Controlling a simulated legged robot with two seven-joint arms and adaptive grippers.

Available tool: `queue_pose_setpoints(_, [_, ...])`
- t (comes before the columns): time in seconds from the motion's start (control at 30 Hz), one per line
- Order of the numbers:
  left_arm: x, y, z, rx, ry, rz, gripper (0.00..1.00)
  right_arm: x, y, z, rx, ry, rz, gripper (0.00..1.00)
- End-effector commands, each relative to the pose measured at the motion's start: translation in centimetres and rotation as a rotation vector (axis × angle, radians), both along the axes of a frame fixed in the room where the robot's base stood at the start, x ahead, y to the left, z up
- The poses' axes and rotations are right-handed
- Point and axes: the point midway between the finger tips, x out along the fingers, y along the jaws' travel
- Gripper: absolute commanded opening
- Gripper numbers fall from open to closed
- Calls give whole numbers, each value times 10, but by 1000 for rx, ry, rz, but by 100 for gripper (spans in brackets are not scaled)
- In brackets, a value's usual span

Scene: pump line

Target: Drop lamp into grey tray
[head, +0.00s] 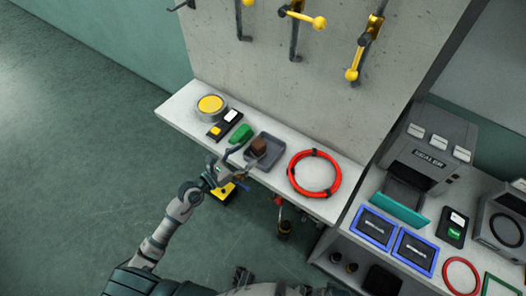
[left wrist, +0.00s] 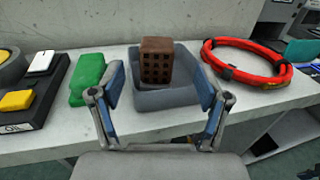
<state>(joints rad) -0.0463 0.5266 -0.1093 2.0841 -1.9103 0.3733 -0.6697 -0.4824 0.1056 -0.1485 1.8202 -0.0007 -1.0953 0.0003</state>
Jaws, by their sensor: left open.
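The grey tray (head: 276,158) lies on the pale shelf, and in the left wrist view the tray (left wrist: 165,100) is straight ahead. A brown block with rows of square holes (left wrist: 156,60) stands upright in it; it also shows in the head view (head: 258,147). I cannot tell whether this block is the lamp, and no other thing is plainly a lamp. My left gripper (head: 240,165) is open and empty at the shelf's front edge, just in front of the tray. Its fingers stand apart, framing the tray in the wrist view. My right gripper is not in view.
A green piece (head: 239,135) lies left of the tray, near a black switch box (head: 225,124) and a yellow-topped round unit (head: 210,105). A red ring (head: 291,168) lies to the right. A concrete wall (head: 300,85) with yellow-handled pipes rises behind the shelf.

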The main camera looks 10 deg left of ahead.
Motion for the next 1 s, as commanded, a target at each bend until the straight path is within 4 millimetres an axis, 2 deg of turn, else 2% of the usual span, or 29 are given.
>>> queue_pose_setpoints(0.1, [-20,10,-1,4,4,-2,76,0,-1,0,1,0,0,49])
queue_pose_setpoints(0.27, [-35,18,-1,5,2,-2,76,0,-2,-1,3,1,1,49])
queue_pose_setpoints(0.8, [-37,23,0,-6,4,1,76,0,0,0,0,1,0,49])
queue_pose_setpoints(0.87, [-36,25,-3,-47,22,12,76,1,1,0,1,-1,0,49])
queue_pose_setpoints(0.93, [-33,31,-10,-164,71,49,76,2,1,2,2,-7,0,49])
queue_pose_setpoints(1.0, [-28,43,-26,-367,156,120,76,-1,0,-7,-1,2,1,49])
